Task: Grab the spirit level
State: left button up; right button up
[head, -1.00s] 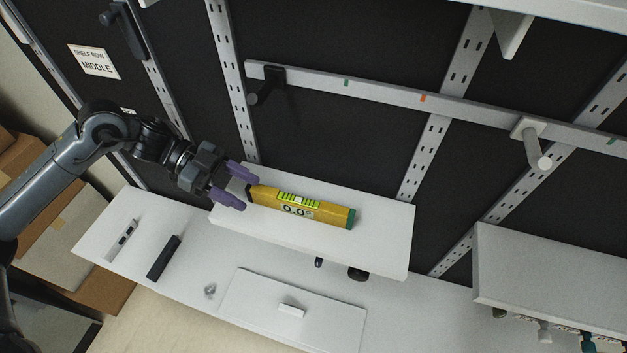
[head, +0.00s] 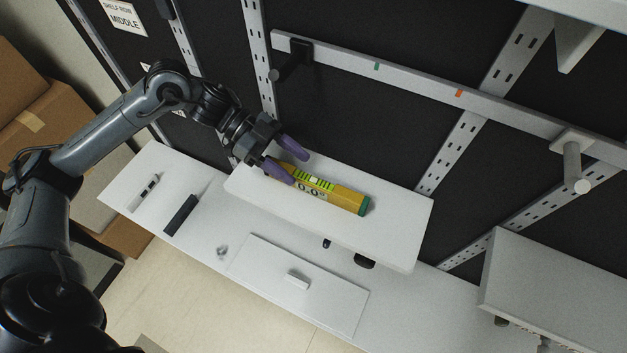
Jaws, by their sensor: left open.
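The yellow spirit level (head: 345,198) with a dark green end cap lies on a small white shelf (head: 395,232) in the head view. Its face shows a green vial strip and a "0.0°" reading. My left gripper (head: 294,162) is open, with its purple fingers over the left end of the level. One finger hides part of that end. I cannot tell whether the fingers touch it. My right gripper is not in view.
Below is a wider white shelf (head: 200,240) with a dark bar (head: 181,214) and a small white device (head: 145,191). A rail (head: 420,83) with pegs crosses the wall above. A white box-like shelf (head: 555,285) is at right. Cardboard boxes (head: 50,130) stand at left.

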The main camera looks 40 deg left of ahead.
aim_at(308, 177)
pick_arm(q)
jog(key=shift+p+x, duration=0.45)
jog(key=shift+x, duration=1.45)
jog(key=shift+s, duration=0.15)
jog(key=shift+r, duration=0.1)
grip_shut()
